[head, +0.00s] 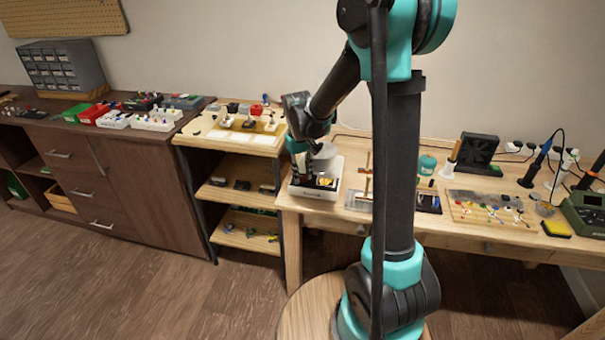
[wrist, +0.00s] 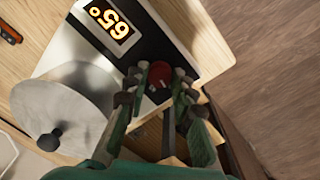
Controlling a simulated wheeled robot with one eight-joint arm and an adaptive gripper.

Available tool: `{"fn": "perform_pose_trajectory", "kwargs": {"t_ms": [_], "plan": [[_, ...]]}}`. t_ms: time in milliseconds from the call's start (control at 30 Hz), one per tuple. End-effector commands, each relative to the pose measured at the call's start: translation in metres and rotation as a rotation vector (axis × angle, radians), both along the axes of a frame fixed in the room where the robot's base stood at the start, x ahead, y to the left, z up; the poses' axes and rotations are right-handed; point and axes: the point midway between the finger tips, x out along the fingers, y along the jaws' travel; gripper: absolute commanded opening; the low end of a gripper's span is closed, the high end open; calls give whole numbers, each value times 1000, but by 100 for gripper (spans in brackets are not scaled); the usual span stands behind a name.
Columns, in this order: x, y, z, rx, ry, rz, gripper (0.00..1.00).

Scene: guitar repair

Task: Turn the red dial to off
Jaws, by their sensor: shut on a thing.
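The red dial (wrist: 160,73) sits on the front panel of a white-and-black device with a lit display reading 65° (wrist: 109,17). My gripper (wrist: 157,82) has one finger on each side of the dial and is shut on it. The dial's lower part and the markings around it are partly hidden by the fingers. In the head view my gripper (head: 301,165) is over the device (head: 315,191) at the left end of the workbench, and the dial is hidden there.
A round metal lid with a dark knob (wrist: 66,110) stands beside the dial on the device. The wooden bench edge lies close to the right of the device. A wooden shelf unit (head: 228,146) with small parts stands to the left. Tools and a fan (head: 479,152) stand farther right.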

Motion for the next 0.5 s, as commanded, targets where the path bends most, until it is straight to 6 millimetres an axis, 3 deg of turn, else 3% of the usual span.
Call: {"fn": "perform_pose_trajectory", "kwargs": {"t_ms": [500], "plan": [[-1,-1,0,1,0,489,0]]}}
